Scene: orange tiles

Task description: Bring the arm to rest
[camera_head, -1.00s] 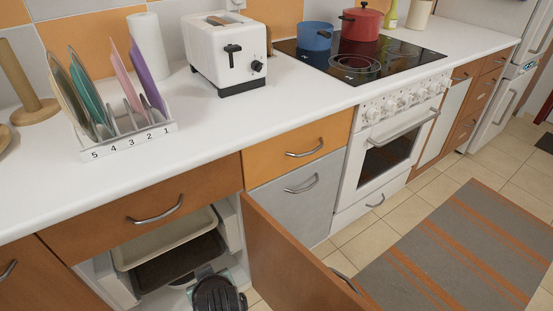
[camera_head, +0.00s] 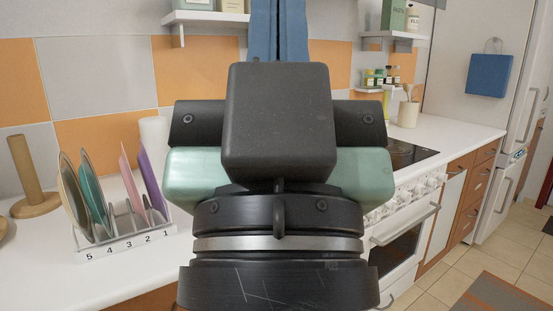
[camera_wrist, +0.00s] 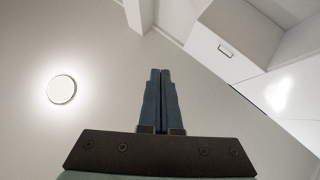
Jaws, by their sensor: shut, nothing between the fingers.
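My gripper (camera_head: 278,30) stands upright close in front of the head camera, its blue fingers pointing up. In the wrist view my gripper (camera_wrist: 160,85) shows its two fingers side by side, shut with nothing between them. The wrist camera looks up at the ceiling. My wrist hides the middle of the counter and most of the stove in the head view.
A plate rack (camera_head: 128,232) with several plates and a wooden paper-towel stand (camera_head: 33,180) are on the white counter (camera_head: 50,262) at left. Shelves (camera_head: 207,17) hang on the wall. An oven (camera_head: 408,240) and a fridge (camera_head: 520,90) are at right.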

